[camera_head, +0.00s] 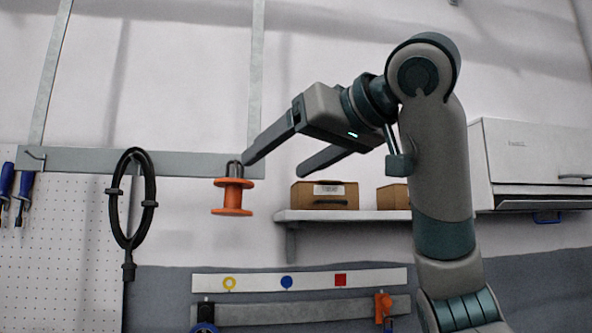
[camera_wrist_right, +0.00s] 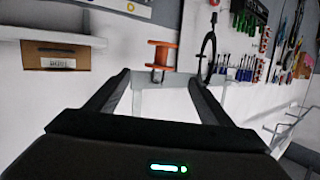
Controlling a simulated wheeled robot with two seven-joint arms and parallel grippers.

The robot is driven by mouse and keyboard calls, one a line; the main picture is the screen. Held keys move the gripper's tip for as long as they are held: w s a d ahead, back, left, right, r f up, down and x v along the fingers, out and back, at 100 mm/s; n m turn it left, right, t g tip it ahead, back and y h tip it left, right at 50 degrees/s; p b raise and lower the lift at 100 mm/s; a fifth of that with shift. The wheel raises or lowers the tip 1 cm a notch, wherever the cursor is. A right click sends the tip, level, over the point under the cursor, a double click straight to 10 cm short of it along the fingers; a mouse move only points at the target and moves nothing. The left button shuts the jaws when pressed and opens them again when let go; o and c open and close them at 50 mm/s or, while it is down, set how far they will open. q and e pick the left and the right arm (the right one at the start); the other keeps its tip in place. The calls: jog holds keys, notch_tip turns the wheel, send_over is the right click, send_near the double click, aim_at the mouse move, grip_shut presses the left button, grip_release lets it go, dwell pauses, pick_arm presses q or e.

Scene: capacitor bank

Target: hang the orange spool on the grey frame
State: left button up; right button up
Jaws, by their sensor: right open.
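The orange spool (camera_head: 232,198) hangs upright from a metal hook or loop at the lower right of the grey frame (camera_head: 190,163). In the right wrist view the spool (camera_wrist_right: 162,55) shows beyond my fingertips, beside the frame's bar (camera_wrist_right: 183,78). My right gripper (camera_head: 276,165) is open and empty. Its fingers are spread, and in the head view one fingertip overlaps the picture near the spool's hook. In the right wrist view the fingers are apart from the spool, with nothing between them (camera_wrist_right: 158,80). My left gripper is not in view.
A coiled black cable (camera_head: 133,200) hangs on the frame left of the spool. A shelf (camera_head: 345,215) with cardboard boxes (camera_head: 324,196) is to the right, below my arm. A white cabinet (camera_head: 535,160) is at far right. A strip with coloured shapes (camera_head: 310,280) runs below.

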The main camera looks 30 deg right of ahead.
jog(key=shift+b+v, duration=0.35)
jog(key=shift+v, duration=1)
